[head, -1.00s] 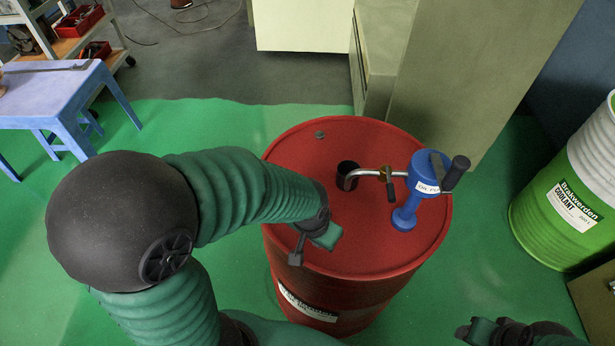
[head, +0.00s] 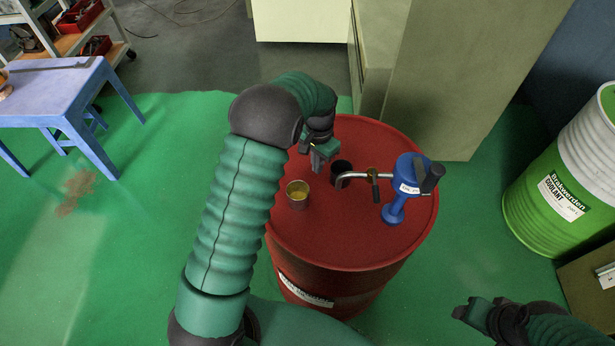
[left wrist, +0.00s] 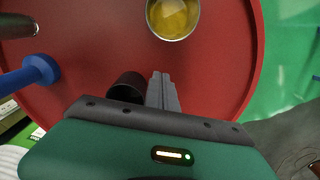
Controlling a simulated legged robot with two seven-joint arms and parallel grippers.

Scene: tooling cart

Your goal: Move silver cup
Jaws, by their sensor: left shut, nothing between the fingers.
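The silver cup (head: 297,194) stands upright on the left part of the red drum's top (head: 330,225), with yellow content inside. The cup also shows at the top of the left wrist view (left wrist: 172,18), partly cut off. My left gripper (head: 318,164) is shut and empty, behind and a little right of the cup and apart from it. Its closed fingers show in the left wrist view (left wrist: 162,92). My right gripper (head: 470,307) is at the lower right, away from the drum; its jaw state is unclear.
A black cup (head: 341,168) stands close to my left gripper, under the metal spout of a blue pump (head: 407,178). A green and white coolant drum (head: 555,205) stands right. A blue table (head: 62,98) is at left. The drum's front top is clear.

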